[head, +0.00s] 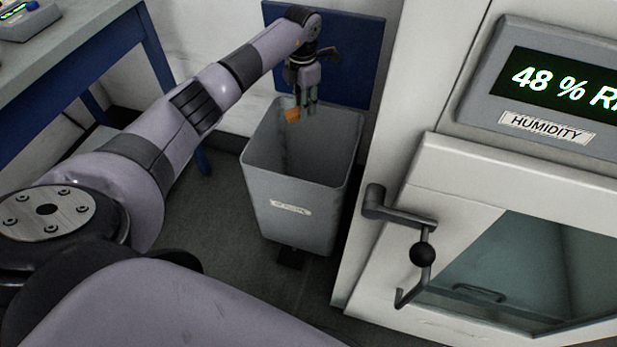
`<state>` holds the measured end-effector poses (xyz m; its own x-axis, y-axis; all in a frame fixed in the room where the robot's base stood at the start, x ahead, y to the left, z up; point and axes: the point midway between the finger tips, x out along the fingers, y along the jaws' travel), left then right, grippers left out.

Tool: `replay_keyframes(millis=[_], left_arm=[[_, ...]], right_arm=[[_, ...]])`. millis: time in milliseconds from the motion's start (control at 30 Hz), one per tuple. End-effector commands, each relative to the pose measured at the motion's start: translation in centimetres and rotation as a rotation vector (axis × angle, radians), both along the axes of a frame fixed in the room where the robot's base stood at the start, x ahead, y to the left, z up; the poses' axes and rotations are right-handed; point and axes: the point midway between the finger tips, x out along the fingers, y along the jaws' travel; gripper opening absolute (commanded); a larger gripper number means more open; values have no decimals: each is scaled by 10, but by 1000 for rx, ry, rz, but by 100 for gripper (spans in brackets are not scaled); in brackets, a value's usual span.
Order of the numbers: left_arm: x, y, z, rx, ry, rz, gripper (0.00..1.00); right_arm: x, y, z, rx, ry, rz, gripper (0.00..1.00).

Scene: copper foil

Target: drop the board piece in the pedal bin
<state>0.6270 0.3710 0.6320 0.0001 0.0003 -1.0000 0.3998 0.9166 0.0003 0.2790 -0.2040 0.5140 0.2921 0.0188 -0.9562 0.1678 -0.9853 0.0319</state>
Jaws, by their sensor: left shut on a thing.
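The pedal bin (290,188) is a grey open-topped bin on the floor, with a small white label on its front and a dark pedal (290,258) at its foot. The exact height of the piece relative to the rim is hard to tell. My right gripper is not in view.
A white cabinet with a humidity display (560,80), a glass window and a dark door handle (400,215) stands close on the right of the bin. A blue-framed bench (80,50) is at the upper left. Dark floor (215,220) is clear left of the bin.

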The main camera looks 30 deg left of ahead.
Motion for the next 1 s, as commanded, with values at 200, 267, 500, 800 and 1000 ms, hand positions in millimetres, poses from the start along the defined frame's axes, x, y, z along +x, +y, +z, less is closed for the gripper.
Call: replay_keyframes(millis=[200,267,500,800,1000], left_arm=[[0,0,-13,-1,-1,0,0],[0,-1,-22,-2,1,-1,0],[0,0,-31,0,0,-1,0],[0,0,-30,0,0,0,27],[0,0,-30,0,0,0,40]], right_arm=[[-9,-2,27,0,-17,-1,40],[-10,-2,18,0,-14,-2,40],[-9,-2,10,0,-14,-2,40],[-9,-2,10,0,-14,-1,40],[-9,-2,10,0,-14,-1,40]])
